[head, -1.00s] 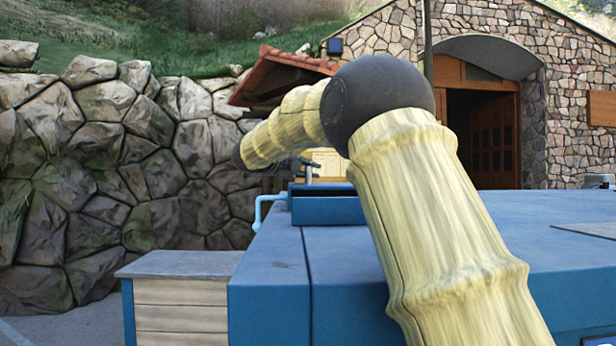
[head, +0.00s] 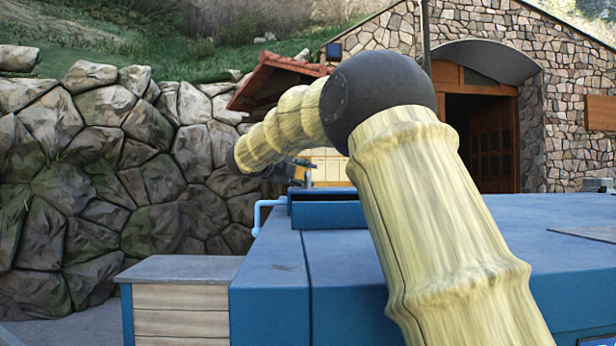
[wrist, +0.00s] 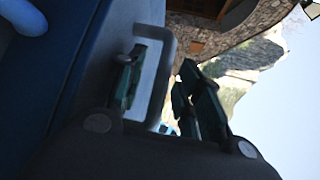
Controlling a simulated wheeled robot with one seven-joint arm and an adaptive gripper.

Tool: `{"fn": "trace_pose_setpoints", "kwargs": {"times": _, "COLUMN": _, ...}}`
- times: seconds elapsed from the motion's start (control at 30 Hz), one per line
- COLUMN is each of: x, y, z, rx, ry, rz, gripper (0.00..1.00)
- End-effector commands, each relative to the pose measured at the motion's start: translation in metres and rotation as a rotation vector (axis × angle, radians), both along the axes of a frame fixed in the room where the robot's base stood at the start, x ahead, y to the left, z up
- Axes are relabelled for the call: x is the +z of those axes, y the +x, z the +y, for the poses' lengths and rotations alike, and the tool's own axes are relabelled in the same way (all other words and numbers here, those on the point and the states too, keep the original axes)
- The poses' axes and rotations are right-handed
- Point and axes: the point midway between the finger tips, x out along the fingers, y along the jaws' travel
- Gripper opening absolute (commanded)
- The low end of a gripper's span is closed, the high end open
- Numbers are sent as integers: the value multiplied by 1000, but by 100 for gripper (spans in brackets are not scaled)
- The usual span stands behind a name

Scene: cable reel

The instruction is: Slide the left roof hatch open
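The blue roof (head: 340,262) fills the lower right of the head view, with a raised blue hatch frame (head: 325,215) at its far left part. A light blue handle (head: 258,214) sticks out at its left side. My gripper (wrist: 160,75) is open, with one dark green finger on each side of the loop's outer bar. I see gaps between the fingers and the bar. In the head view my arm mostly hides the gripper.
A low box with wooden slats (head: 182,300) stands left of the blue roof. A rock wall (head: 110,190) rises behind it, and a stone building (head: 565,100) is at the back right. Another light blue bar (wrist: 22,15) shows at the wrist view's top left.

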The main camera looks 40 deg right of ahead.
Motion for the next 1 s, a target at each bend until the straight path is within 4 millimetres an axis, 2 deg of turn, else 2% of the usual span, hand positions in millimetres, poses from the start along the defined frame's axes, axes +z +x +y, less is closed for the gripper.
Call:
{"fn": "trace_pose_setpoints", "kwargs": {"times": 0.3, "x": 9, "y": -15, "z": 56, "rx": 0, "ry": 0, "rz": 0, "gripper": 35}}
{"fn": "trace_pose_setpoints", "kwargs": {"times": 0.5, "x": 13, "y": -21, "z": 82, "rx": 0, "ry": 1, "rz": 0, "gripper": 35}}
{"fn": "trace_pose_setpoints", "kwargs": {"times": 0.7, "x": 15, "y": -24, "z": 95, "rx": 0, "ry": 1, "rz": 0, "gripper": 35}}
{"fn": "trace_pose_setpoints", "kwargs": {"times": 1.0, "x": 15, "y": -25, "z": 96, "rx": -1, "ry": 2, "rz": 1, "gripper": 35}}
